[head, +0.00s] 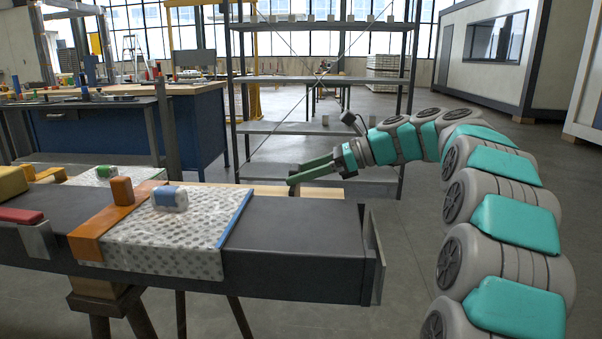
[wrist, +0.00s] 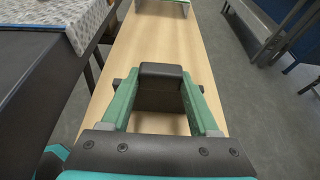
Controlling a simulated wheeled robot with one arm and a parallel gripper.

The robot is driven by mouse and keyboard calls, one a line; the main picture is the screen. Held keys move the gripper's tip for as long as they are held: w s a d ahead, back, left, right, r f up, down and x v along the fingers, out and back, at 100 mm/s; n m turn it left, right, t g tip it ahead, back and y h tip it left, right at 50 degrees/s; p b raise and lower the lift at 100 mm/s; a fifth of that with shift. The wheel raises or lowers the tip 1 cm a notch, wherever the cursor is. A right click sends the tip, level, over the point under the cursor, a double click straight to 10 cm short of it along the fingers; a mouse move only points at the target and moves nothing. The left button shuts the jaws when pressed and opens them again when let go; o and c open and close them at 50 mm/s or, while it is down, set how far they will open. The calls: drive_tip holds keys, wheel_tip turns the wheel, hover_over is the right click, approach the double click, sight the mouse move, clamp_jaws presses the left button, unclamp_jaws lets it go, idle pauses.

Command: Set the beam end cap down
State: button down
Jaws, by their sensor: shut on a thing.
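My gripper (head: 296,178) is at the end of my arm, behind the dark beam in the head view. In the wrist view, its green fingers hold a black blocky end cap (wrist: 160,85) between them. The cap is over a light wooden board (wrist: 165,40); I cannot tell whether it touches the board. In the head view the cap is small and hard to make out from the fingers. The dark beam (head: 300,235) lies across the front, with an end plate (head: 375,255) at its right end.
A patterned cloth (head: 200,225) with a blue and white item (head: 170,198) and an orange block (head: 122,190) lies on the beam. A metal shelf rack (head: 320,80) stands behind my gripper. A blue workbench (head: 110,130) is at the left. Grey floor is open at the right.

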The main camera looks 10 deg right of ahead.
drive_tip(key=shift+c, duration=0.6)
unclamp_jaws()
drive_tip(key=shift+r, duration=0.1)
drive_tip(key=p+v, duration=0.1)
drive_tip(key=v, duration=1.1)
